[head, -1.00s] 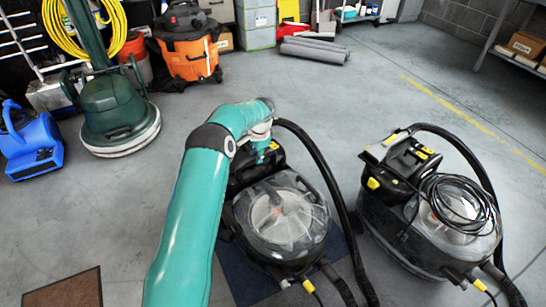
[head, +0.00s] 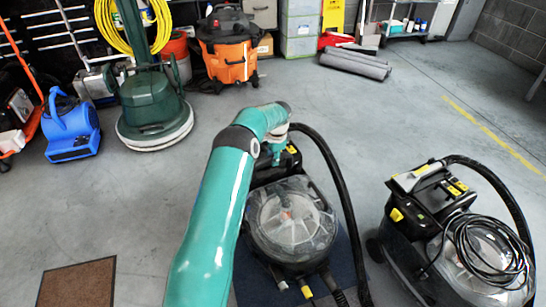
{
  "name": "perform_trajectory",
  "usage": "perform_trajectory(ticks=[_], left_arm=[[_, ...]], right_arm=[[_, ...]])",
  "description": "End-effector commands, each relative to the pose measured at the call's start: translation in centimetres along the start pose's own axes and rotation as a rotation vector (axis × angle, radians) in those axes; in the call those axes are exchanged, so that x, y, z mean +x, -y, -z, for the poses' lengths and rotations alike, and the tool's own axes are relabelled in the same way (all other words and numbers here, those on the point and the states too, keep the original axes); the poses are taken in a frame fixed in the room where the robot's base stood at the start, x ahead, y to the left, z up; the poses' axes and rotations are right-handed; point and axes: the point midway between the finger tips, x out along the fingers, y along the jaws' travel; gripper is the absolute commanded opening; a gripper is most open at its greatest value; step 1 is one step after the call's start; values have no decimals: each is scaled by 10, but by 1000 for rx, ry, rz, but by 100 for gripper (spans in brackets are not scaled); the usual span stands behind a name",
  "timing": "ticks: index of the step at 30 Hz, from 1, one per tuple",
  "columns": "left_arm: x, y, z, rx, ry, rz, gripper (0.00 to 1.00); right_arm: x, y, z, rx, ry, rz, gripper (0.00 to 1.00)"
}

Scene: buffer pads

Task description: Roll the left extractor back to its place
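The left extractor (head: 291,222), black with a clear domed lid, stands in the middle of the head view, at least partly over a dark blue mat (head: 251,285). My teal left arm reaches over its left side. My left gripper (head: 277,157) is at the extractor's upper back part and appears shut on it; the arm and the extractor's body partly hide the fingertips. A black hose arches along the extractor's right side. My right gripper is not in view.
A second extractor (head: 455,232) with a coiled black cable stands at the right, apart from the left one. A green floor machine (head: 152,112), blue blower (head: 72,130) and orange vacuum (head: 227,58) line the back left. A brown mat (head: 78,284) lies front left. Floor between is clear.

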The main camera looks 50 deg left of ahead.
Motion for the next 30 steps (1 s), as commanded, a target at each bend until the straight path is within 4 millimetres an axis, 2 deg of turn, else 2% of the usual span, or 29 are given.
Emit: perform_trajectory(ticks=[2,14,20,30], left_arm=[[0,1,-1,-2,0,0,51],[-6,2,-1,-3,1,2,51],[-34,2,-2,-4,-1,3,51],[-98,2,-2,-4,0,2,51]], right_arm=[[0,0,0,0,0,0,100],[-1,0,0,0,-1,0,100],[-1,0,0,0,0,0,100],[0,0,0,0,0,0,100]])
